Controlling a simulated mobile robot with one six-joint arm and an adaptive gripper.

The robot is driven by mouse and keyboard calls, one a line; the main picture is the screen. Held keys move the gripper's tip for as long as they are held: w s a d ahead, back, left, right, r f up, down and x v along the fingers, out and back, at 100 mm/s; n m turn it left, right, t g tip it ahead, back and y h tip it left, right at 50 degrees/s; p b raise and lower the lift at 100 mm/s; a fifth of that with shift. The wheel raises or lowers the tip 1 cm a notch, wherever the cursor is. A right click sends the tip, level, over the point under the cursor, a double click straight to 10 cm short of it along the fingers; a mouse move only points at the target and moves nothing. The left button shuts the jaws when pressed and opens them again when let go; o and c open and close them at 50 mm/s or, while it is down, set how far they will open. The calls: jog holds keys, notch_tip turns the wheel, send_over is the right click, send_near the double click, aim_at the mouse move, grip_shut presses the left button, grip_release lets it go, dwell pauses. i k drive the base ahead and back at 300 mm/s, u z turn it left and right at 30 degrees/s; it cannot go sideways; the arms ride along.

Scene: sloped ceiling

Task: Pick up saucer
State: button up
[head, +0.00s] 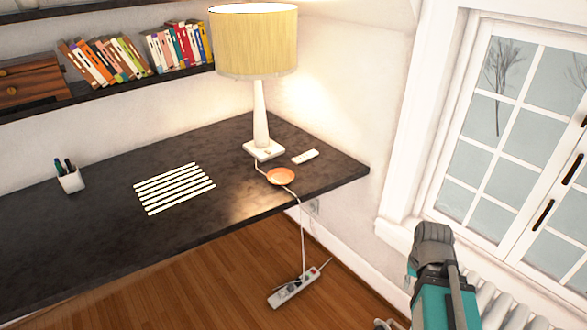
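A small orange saucer (280,176) lies flat on the dark desk (110,215), close to its front edge and near the right end. The lamp's white cord runs right beside the saucer and hangs over the edge; I cannot tell whether it touches or passes under it. Part of my arm shows at the lower right, in front of the window and radiator, well apart from the saucer. My gripper's fingertips cannot be made out.
A lamp (261,125) stands behind the saucer, with a white remote (305,157) to its right. A striped white mat (174,188) and pen cup (71,181) are further left. A power strip (294,288) lies on the floor. A window (500,130) is right.

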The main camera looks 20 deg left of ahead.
aim_at(284, 176)
jog(key=i, duration=1.15)
jog(key=u, duration=1.2)
